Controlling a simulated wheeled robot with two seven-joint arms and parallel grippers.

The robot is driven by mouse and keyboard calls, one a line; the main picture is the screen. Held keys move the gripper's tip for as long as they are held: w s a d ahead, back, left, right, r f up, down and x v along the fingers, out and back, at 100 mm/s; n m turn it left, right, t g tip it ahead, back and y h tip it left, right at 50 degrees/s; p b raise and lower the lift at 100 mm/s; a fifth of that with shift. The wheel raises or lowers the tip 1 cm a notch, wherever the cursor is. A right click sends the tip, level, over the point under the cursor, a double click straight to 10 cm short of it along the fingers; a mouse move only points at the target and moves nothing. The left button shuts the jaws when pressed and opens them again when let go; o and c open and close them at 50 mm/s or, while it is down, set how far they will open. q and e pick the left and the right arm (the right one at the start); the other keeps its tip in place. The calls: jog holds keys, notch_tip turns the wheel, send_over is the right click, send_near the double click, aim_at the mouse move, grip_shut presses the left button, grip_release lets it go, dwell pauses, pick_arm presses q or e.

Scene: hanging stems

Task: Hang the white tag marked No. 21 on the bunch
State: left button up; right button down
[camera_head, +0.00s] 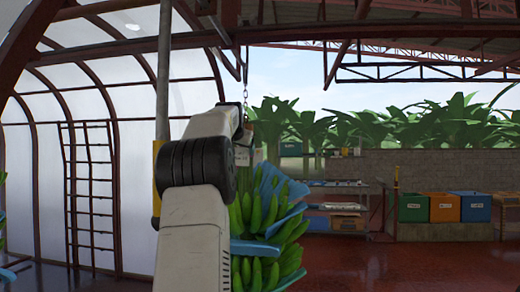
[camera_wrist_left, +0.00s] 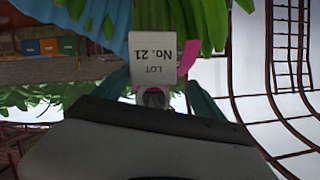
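The white tag (camera_wrist_left: 155,50), printed LOT No. 21, shows upside down in the left wrist view, against the bunch. My left gripper (camera_wrist_left: 157,92) has its two dark fingers spread apart, one on each side of the tag's near end. A small grey rounded piece sits between them; whether it is tag or stem I cannot tell. A pink strip (camera_wrist_left: 188,56) shows beside the tag. The green banana bunch (camera_head: 262,215), with blue sheets among its hands, hangs from a chain in the head view, partly behind my left arm. My right gripper is out of view.
A chain (camera_head: 245,92) hangs above the bunch. Metal shelves (camera_head: 335,207) stand behind it. Green, orange and blue bins (camera_head: 444,208) stand by the wall at right. Red floor between is clear. A ladder-like frame (camera_head: 90,190) is at left.

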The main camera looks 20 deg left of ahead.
pick_arm(q)
jog(key=v, duration=0.8)
jog(key=s+d+f+g+h, duration=0.3)
jog(key=s+d+f, duration=1)
jog(key=s+f, duration=0.4)
jog(key=s+d+f+m+g+h, duration=0.1)
jog(key=s+d+f+g+h, duration=0.2)
jog(key=s+d+f, duration=1.1)
jog(key=s+f, duration=0.3)
jog(key=s, duration=0.1)
jog(key=shift+d+f+g+h, duration=0.3)
jog(key=shift+d+f+h, duration=0.05)
jog(key=shift+f+h, duration=0.05)
